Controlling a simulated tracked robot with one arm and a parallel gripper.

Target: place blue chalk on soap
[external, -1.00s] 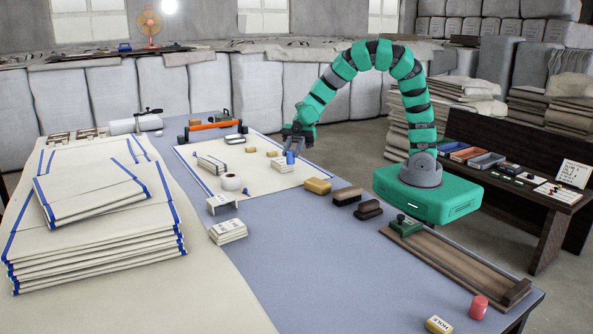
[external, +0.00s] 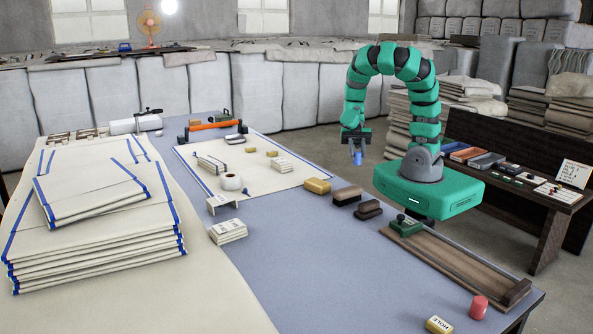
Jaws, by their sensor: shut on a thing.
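The blue chalk (external: 357,158) is a small blue cylinder hanging below my gripper (external: 357,149). My gripper is shut on it and holds it in the air, past the right edge of the cream cloth (external: 215,160). A yellow block (external: 317,186), which looks like the soap, lies at the cloth's right corner. It is below and left of my gripper, apart from the chalk. The finger contact is too small to see clearly.
Two dark brushes (external: 347,196) lie right of the yellow block. A green-handled tool (external: 405,225) and a wooden board (external: 460,262) lie nearer. The blue table's front middle is clear.

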